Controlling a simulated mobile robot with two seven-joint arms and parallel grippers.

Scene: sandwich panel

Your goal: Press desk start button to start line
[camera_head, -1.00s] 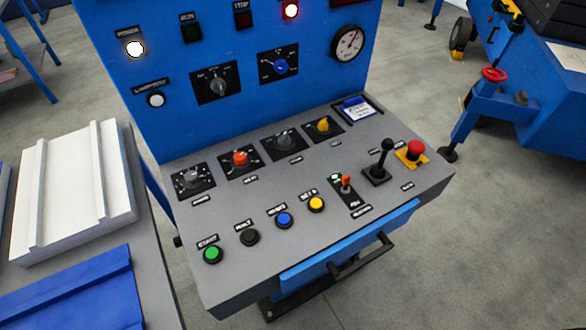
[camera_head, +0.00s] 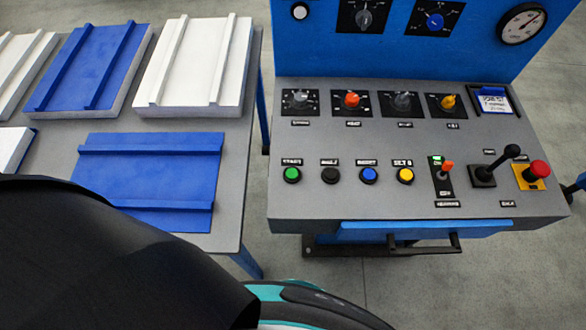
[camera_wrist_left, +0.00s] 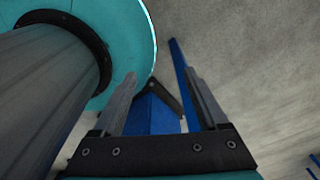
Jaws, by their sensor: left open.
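The green start button (camera_head: 292,175) is at the left end of the front row on the grey desk top (camera_head: 300,206), with a small label above it. In the head view nothing touches it. My left gripper (camera_wrist_left: 160,76) shows only in the left wrist view, with its two fingers apart and nothing between them. That view shows blue parts and grey floor beyond the fingers, and no button. My right gripper is in neither view.
Black (camera_head: 330,175), blue (camera_head: 368,175) and yellow (camera_head: 405,175) buttons stand right of the green one. A switch (camera_head: 445,172), black lever (camera_head: 508,158) and red mushroom button (camera_head: 538,170) are further right. A table (camera_head: 235,190) with white and blue panels stands left.

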